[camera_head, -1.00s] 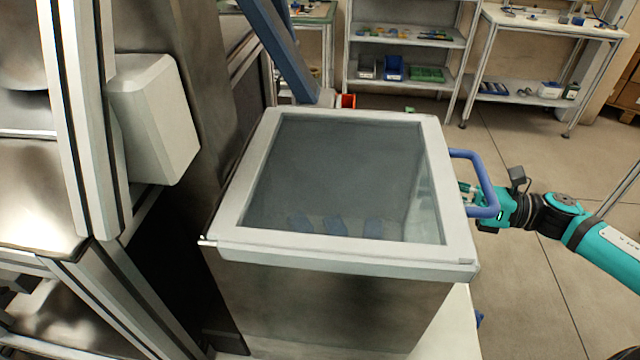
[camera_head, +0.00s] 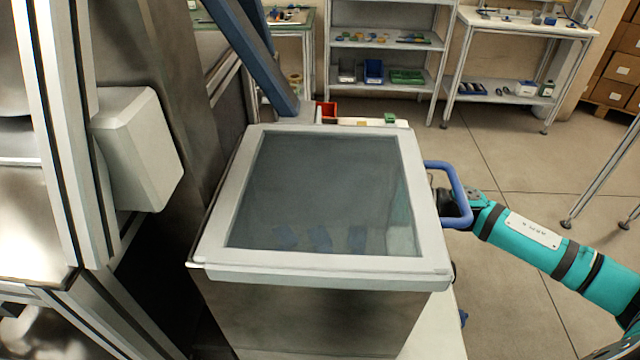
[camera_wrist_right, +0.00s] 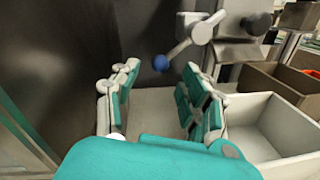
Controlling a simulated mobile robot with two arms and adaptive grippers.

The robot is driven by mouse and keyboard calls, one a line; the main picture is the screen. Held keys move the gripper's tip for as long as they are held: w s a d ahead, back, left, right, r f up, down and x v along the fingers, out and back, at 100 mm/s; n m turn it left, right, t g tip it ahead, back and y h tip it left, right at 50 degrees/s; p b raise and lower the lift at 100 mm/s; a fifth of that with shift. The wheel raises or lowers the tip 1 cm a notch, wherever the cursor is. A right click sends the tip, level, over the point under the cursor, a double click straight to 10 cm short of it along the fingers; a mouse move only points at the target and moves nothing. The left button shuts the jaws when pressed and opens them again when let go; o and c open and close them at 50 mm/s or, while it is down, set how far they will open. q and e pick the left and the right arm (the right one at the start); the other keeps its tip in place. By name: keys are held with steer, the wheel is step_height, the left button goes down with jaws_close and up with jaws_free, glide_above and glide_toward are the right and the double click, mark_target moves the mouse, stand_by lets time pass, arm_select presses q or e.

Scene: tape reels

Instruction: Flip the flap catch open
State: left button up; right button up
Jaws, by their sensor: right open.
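The cabinet's framed glass lid (camera_head: 322,268) is down, with a blue handle (camera_head: 460,190) on its right side. In the right wrist view a light grey lever with a blue ball end (camera_wrist_right: 161,63) projects from a grey bracket (camera_wrist_right: 199,30); it looks like the flap catch. The lever slants down to the left. My right gripper (camera_wrist_right: 160,98) is open and empty, its fingers spread below the ball, which lies beyond them, apparently untouched. My left gripper is out of view.
A dark metal wall (camera_wrist_right: 70,50) stands close left of the right gripper. An empty white bin (camera_wrist_right: 272,128) sits at its right, with a brown bin (camera_wrist_right: 285,85) behind. A second dark ball knob (camera_wrist_right: 257,23) is near the bracket. Blue pieces (camera_head: 320,238) show through the glass.

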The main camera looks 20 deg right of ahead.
steer(key=p+x, duration=0.1)
steer(key=x, duration=0.4)
